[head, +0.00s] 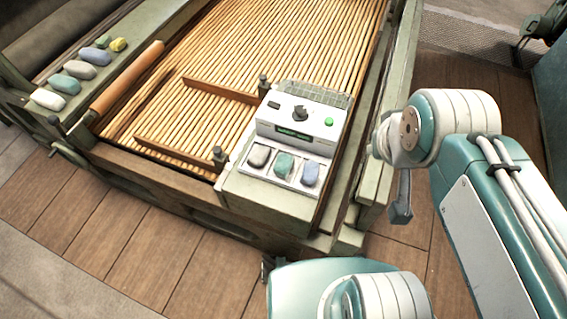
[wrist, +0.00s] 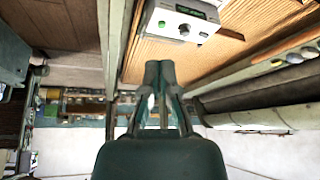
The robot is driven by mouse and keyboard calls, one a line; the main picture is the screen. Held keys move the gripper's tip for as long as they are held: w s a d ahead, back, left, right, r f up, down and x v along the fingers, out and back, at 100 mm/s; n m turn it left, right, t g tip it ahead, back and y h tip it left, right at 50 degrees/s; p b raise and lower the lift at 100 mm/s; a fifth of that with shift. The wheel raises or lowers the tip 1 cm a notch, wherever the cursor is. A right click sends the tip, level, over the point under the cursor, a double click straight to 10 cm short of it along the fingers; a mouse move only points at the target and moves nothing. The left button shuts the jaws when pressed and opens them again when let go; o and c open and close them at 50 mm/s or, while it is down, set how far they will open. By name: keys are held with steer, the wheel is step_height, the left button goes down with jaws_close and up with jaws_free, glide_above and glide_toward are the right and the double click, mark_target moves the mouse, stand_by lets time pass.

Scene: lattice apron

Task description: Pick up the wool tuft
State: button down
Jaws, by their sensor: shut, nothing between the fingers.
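Several wool tufts lie in a row on the left ledge in the head view: a white tuft (head: 48,99), a teal tuft (head: 65,83), a grey tuft (head: 79,69), a blue-grey tuft (head: 95,55) and a yellow one (head: 118,44). Which one the task means cannot be told. My gripper (head: 400,212) points down right of the box, apart from every tuft. In the wrist view its fingers (wrist: 160,72) are together and empty.
The control box (head: 292,128) has a black knob and green button and stands on the frame's near corner. The slatted lattice (head: 290,40) runs away behind it. A wooden roller (head: 127,77) lies beside the left ledge. Plank floor (head: 130,235) is clear in front.

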steer(key=c, duration=0.7)
jaws_free()
steer(key=shift+w, duration=0.1)
steer(key=o, duration=0.5)
steer(key=shift+w+a+f, duration=0.1)
steer(key=shift+w+a, duration=0.05)
steer(key=shift+w, duration=0.2)
steer(key=shift+o, duration=1)
steer(key=w+a+f+m+g, duration=0.1)
steer(key=w+a+f, duration=0.1)
steer(key=w, duration=0.5)
steer(key=shift+w+a+f+g, duration=0.3)
steer(key=shift+f, duration=0.15)
steer(key=m+g, duration=0.4)
glide_above(283, 161)
step_height(283, 161, down, 26)
steer(key=f, duration=0.5)
steer(key=shift+a+f, duration=0.2)
steer(key=shift+f, duration=0.05)
steer(key=shift+d+f, duration=0.2)
steer(key=shift+f, duration=2.55)
